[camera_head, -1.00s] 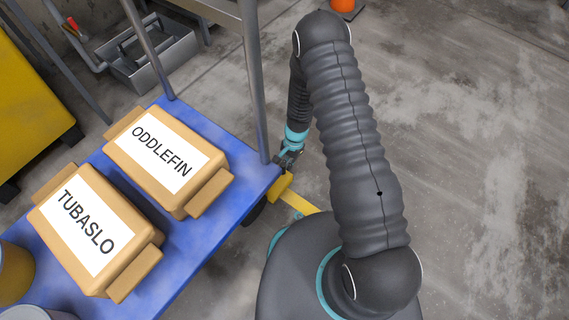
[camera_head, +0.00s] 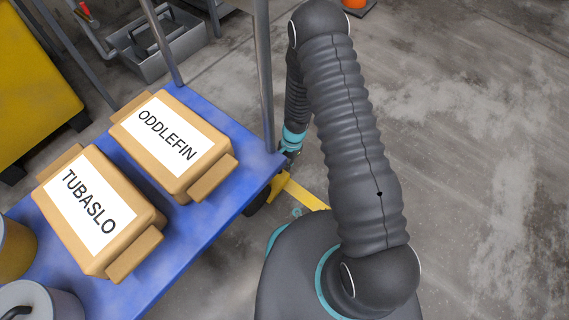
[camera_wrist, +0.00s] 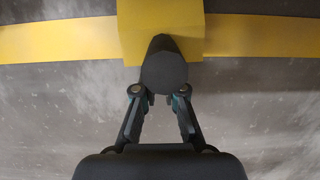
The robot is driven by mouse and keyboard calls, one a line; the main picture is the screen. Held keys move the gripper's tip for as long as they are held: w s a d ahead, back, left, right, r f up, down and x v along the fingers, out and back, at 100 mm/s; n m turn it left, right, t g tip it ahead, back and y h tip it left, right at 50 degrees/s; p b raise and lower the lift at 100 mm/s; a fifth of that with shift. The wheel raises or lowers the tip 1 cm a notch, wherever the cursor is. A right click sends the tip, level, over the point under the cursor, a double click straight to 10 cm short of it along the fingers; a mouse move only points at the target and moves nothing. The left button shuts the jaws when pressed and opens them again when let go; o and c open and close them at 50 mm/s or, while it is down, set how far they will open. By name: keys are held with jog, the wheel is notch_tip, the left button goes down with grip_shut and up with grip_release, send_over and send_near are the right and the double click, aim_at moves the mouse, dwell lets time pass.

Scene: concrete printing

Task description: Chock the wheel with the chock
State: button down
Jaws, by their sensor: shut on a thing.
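The chock is a yellow block (camera_wrist: 133,38) with a dark grey rounded grip. In the wrist view it is at the top centre, in front of a yellow band on the floor. My gripper (camera_wrist: 161,97) is shut on the chock's grip. In the head view, the chock (camera_head: 277,187) shows low beside the blue cart's corner, and my gripper (camera_head: 291,153) is partly hidden by the cart post and my arm. A dark wheel (camera_head: 256,203) shows under the cart edge, close to the chock. I cannot tell whether they touch.
The blue cart (camera_head: 232,198) carries two tan boxes, labelled ODDLEFIN (camera_head: 168,135) and TUBASLO (camera_head: 88,208). Its metal post (camera_head: 264,80) stands close to my gripper. A grey tote (camera_head: 160,50) and an orange cone (camera_head: 354,5) are farther back. The concrete floor at right is clear.

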jog(key=w+d, duration=0.2)
jog(key=w, duration=0.1)
jog(key=shift+w+d+r+p, duration=0.1)
jog(key=shift+d+r+p, duration=0.15)
jog(key=shift+r+p, duration=0.15)
jog(key=p+v, duration=0.1)
jog(key=v, duration=0.8)
jog(key=shift+w, duration=0.15)
jog(key=c, duration=1.9)
grip_release()
jog(key=shift+r, duration=0.1)
